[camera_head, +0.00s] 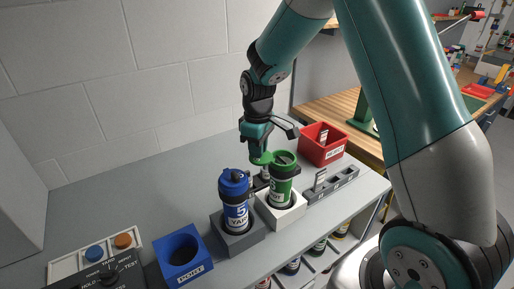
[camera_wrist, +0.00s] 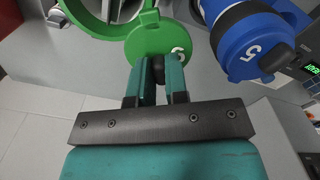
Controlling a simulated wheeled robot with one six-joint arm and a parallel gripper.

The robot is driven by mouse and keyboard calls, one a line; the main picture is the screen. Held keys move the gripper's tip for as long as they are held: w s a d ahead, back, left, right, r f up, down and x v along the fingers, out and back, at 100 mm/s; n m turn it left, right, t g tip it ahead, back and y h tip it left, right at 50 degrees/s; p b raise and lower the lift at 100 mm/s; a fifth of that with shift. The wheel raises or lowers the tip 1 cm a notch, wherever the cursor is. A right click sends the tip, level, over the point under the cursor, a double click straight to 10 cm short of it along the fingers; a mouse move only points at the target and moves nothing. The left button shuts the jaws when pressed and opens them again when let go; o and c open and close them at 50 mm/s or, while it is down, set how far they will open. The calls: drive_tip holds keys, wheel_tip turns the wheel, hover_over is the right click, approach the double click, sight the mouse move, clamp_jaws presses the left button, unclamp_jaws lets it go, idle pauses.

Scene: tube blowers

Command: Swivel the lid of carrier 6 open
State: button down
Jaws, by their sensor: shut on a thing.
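The green carrier 6 (camera_head: 279,188) stands upright in a white holder (camera_head: 287,216). Its green lid (camera_head: 262,159) is turned out to the left of the mouth, level with the rim. In the wrist view the lid (camera_wrist: 163,38) shows a 6 and lies beside the carrier's green rim (camera_wrist: 72,28). The mouth is uncovered over the part in view, with a grey and dark inside. My gripper (camera_wrist: 158,78) is shut on the lid's dark knob (camera_wrist: 157,66). In the head view my gripper (camera_head: 257,150) is above the lid, its fingertips partly hidden.
The blue carrier 5 (camera_head: 235,208), lid on, stands close by in a grey holder (camera_head: 238,238). A blue PORT box (camera_head: 183,258) is at front left. A red box (camera_head: 323,146) and a grey slotted rack (camera_head: 333,184) are at right. The table's back left is clear.

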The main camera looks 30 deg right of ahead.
drive_tip(key=shift+s+a+n, duration=0.2)
drive_tip(key=shift+a+n, duration=0.15)
drive_tip(key=shift+n, duration=0.65)
drive_tip(key=c, duration=1.1)
unclamp_jaws()
wheel_tip(320, 180, up, 18)
drive_tip(key=b, duration=0.3)
drive_tip(key=shift+f, duration=0.25)
